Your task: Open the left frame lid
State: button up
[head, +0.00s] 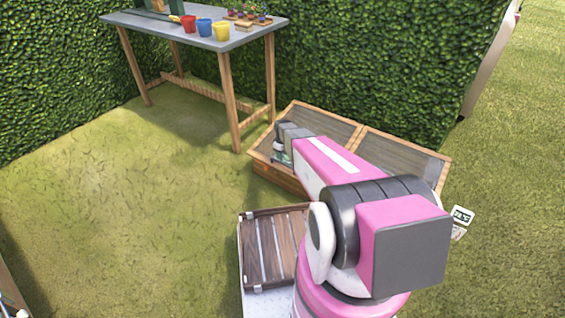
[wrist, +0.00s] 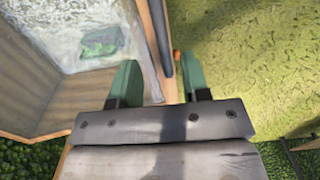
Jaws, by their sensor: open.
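The low wooden garden frame (head: 277,178) has two lids with wooden borders and grey panes. The left frame lid (head: 327,124) looks shut in the head view; my arm covers part of it. My gripper (head: 282,157) is at the frame's left front edge. In the wrist view my gripper (wrist: 160,76) is open, with two green fingers spread on either side of a wooden edge and a dark bar (wrist: 160,38). Whether a finger touches them I cannot tell. A pale, blurred surface with a green patch shows left of the fingers.
The right lid (head: 400,158) lies beside the left one. A grey-topped table (head: 235,42) with coloured pots stands behind left, one leg close to the frame. A slatted wooden crate (head: 272,250) is at the front. A small sign (head: 461,217) stands right.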

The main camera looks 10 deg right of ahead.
jog(key=shift+a+f, duration=0.1)
jog(key=shift+f, duration=2.7)
grip_shut()
